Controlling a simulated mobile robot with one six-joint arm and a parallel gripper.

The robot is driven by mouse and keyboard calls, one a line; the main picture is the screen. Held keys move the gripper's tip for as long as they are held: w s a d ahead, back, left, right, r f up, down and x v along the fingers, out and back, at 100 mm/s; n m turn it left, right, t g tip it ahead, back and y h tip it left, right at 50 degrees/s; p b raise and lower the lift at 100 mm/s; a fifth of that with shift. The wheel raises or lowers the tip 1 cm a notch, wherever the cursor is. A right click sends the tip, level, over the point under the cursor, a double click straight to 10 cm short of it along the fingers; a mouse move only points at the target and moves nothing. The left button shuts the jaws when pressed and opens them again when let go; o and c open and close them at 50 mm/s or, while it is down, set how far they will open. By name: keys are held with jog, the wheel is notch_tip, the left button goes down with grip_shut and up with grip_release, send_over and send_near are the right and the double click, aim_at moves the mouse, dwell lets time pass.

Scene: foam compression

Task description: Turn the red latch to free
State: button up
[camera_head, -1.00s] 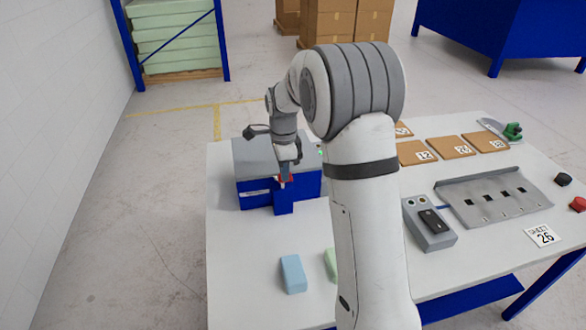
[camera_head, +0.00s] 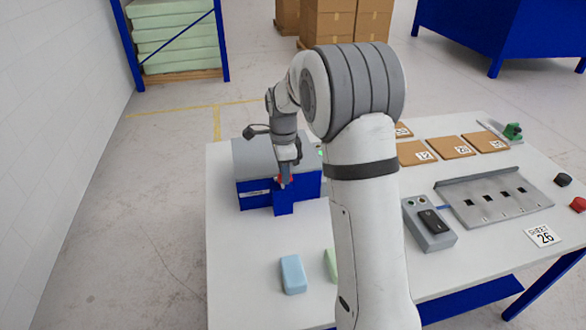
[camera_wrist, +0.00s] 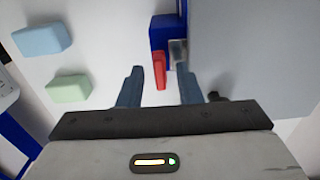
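The red latch (camera_wrist: 159,68) sits on the blue front block (camera_wrist: 162,34) of the grey-and-blue machine (camera_head: 252,158). In the wrist view it is a short red bar that points toward my gripper (camera_wrist: 160,74). My gripper is open, with one finger on each side of the latch and a visible gap to each. In the head view my gripper (camera_head: 285,183) is at the machine's front, and only bits of red show around the fingers. A small metal plate (camera_wrist: 178,52) lies beside the latch, near the right finger.
A light blue foam block (camera_head: 292,274) and a green one (camera_head: 330,264) lie on the white table (camera_head: 245,290) in front. A grey switch box (camera_head: 430,224), a slotted metal tray (camera_head: 495,200) and brown numbered pads (camera_head: 450,146) are to the right, beyond my arm.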

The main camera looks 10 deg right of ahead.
notch_tip(320, 180, up, 8)
jog(key=shift+f, duration=0.2)
jog(key=shift+r, duration=0.1)
dwell(0.3)
jog(key=shift+s+r, duration=0.1)
jog(key=shift+s, duration=0.05)
jog(key=s+d+n+t, duration=0.2)
jog(key=s+n, duration=1.6)
jog(key=s, duration=1.2)
jog(key=shift+r+t, duration=0.2)
jog(key=shift+t, duration=0.2)
jog(key=shift+o, duration=0.5)
